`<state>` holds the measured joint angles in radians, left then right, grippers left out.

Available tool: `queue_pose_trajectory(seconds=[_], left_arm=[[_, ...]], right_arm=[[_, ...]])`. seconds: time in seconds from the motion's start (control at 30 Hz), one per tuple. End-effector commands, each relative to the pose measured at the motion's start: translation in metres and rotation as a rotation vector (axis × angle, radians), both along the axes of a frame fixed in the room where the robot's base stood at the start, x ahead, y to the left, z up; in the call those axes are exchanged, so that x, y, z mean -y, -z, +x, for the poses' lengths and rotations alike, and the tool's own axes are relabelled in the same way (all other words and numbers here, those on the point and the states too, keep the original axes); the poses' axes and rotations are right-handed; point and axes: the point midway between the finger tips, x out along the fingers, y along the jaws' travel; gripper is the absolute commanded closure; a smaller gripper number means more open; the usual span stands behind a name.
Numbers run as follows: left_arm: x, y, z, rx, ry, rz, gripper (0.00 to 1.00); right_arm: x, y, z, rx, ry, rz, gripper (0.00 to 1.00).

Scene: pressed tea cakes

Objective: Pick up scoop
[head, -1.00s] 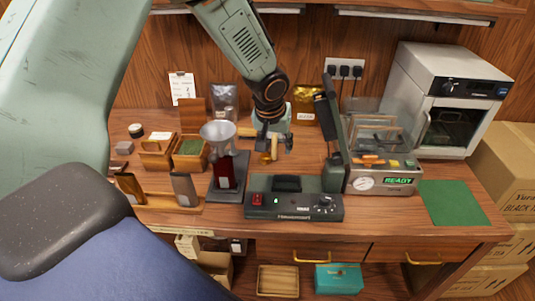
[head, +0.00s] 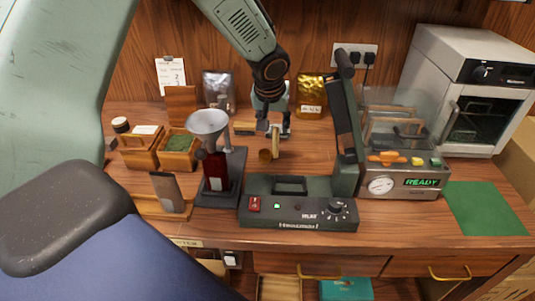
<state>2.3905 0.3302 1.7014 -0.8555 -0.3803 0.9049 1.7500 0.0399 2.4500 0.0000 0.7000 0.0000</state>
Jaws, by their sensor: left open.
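A small tan wooden scoop (head: 265,156) appears just below my left gripper, between the funnel stand and the sealer. Its handle seems to stand upright close under the fingers. My left gripper (head: 277,131) points down over it with its fingers apart. I cannot tell whether a finger touches the handle. The wooden box of green tea leaves (head: 179,143) is left of the funnel. My right gripper is not in view.
A metal funnel (head: 208,123) stands close on the left. The black heat sealer (head: 297,212) is in front, its raised arm (head: 346,125) on the right. Beyond are a machine reading READY (head: 405,184), a green mat (head: 485,208) and a white oven (head: 470,75). A gold pouch (head: 311,95) stands behind.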

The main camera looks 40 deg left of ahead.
Motion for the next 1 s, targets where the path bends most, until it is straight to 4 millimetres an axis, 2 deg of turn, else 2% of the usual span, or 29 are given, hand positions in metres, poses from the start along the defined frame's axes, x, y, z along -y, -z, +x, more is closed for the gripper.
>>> queue_pose_trajectory(seconds=[0.57,0.9,1.0], left_arm=[[-0.005,0.059,0.023,-0.002,0.001,0.000,0.56],[-0.007,0.064,0.027,-0.001,0.000,0.000,0.56],[-0.007,0.064,0.027,-0.001,0.000,0.000,0.65]], right_arm=[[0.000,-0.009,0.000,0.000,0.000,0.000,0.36],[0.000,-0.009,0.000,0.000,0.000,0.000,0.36],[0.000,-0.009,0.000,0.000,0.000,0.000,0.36]])
